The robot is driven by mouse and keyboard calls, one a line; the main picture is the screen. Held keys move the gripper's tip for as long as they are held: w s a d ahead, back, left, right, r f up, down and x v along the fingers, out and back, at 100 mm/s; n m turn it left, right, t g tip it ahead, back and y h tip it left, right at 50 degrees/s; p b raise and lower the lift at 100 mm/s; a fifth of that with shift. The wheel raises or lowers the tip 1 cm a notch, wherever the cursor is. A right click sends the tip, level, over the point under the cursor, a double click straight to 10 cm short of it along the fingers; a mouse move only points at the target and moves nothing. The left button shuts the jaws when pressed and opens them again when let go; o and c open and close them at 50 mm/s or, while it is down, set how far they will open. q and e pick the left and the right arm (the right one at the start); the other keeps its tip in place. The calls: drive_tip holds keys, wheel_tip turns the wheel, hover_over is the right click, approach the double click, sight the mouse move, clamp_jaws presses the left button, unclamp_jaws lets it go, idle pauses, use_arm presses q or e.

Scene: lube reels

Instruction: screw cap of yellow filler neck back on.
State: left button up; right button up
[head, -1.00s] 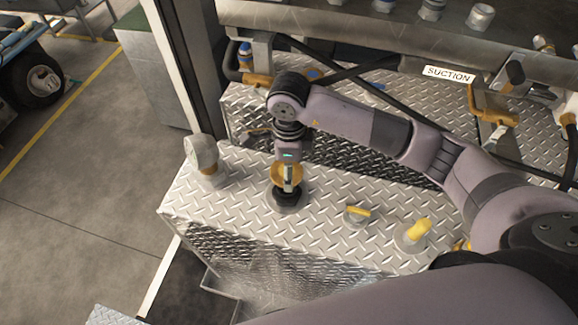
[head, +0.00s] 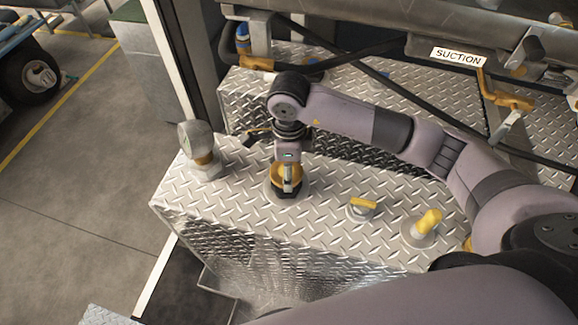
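The filler neck (head: 274,191) stands on the top of the diamond-plate tank, with a dark collar around its base. The round yellow-orange cap (head: 276,171) is directly over the neck; whether it touches or is threaded on cannot be told. My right gripper (head: 288,180) comes down from above, its arm reaching in from the right. My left gripper is not in the head view.
A round gauge (head: 196,138) stands left of the neck. A small yellow-handled fitting (head: 362,207) and a yellow elbow fitting (head: 426,224) stand to the right. Black hoses, orange-handled valves and a SUCTION sign (head: 459,57) are behind. The tank's front edge is clear.

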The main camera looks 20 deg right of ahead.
drive_tip(key=shift+b, duration=0.55)
idle(1.1)
drive_tip(key=shift+f+b, duration=0.55)
drive_tip(key=shift+b, duration=0.1)
idle(0.5)
idle(0.4)
drive_tip(key=m, duration=0.5)
drive_tip(key=shift+s+a, duration=0.1)
drive_tip(key=m, duration=0.3)
drive_tip(key=shift+p, duration=0.35)
drive_tip(key=shift+a+m, duration=0.1)
drive_tip(key=shift+m, duration=1.1)
